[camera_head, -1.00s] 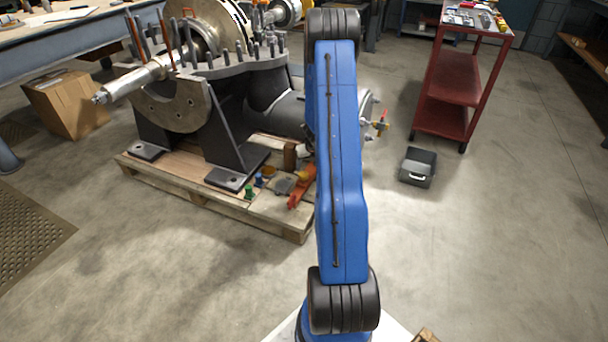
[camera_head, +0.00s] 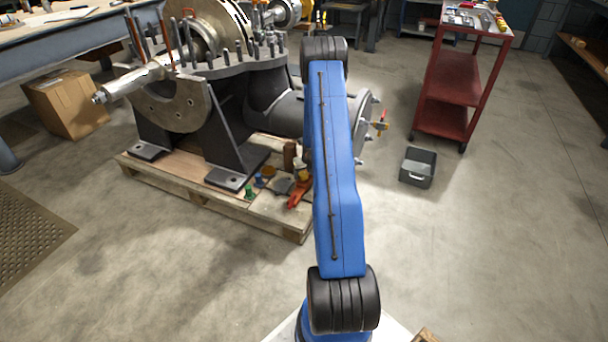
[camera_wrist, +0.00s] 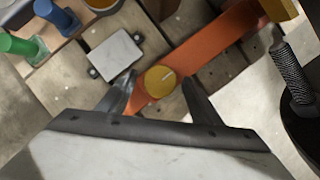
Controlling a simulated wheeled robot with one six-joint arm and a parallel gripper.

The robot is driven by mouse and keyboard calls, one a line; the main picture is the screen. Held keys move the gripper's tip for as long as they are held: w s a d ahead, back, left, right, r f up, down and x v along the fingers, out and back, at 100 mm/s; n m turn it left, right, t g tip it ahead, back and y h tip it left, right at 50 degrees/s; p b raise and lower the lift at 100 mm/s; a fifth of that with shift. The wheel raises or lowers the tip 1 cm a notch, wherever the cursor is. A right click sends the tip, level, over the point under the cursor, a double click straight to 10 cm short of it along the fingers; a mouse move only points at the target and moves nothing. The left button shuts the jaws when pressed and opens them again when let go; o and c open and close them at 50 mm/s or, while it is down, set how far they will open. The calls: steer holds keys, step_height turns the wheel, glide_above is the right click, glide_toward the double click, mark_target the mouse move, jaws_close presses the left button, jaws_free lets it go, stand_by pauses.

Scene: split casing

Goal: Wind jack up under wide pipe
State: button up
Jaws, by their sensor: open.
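The wide pipe (camera_head: 283,112) is the grey flanged pipe at the casing's right side, partly hidden behind my arm. Below it, at the pallet's right end, lies an orange piece (camera_head: 297,196) with yellow beside it. In the wrist view it is a long orange bar (camera_wrist: 215,48) with a round yellow knob (camera_wrist: 160,81) near its lower end. A knurled rod (camera_wrist: 291,70) stands at the right; I cannot tell whether it belongs to the jack. My gripper (camera_wrist: 160,88) is open, its fingers either side of the knob, with no visible contact. In the head view my arm hides the gripper.
Green (camera_wrist: 20,46) and blue (camera_wrist: 57,17) pegs and a grey plate (camera_wrist: 115,53) lie left of the bar. They stand on the wooden pallet (camera_head: 215,204). A grey bin (camera_head: 417,168) and a red cart (camera_head: 450,92) are to the right.

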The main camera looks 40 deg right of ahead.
steer(key=c, duration=1.1)
steer(key=shift+o, duration=0.2)
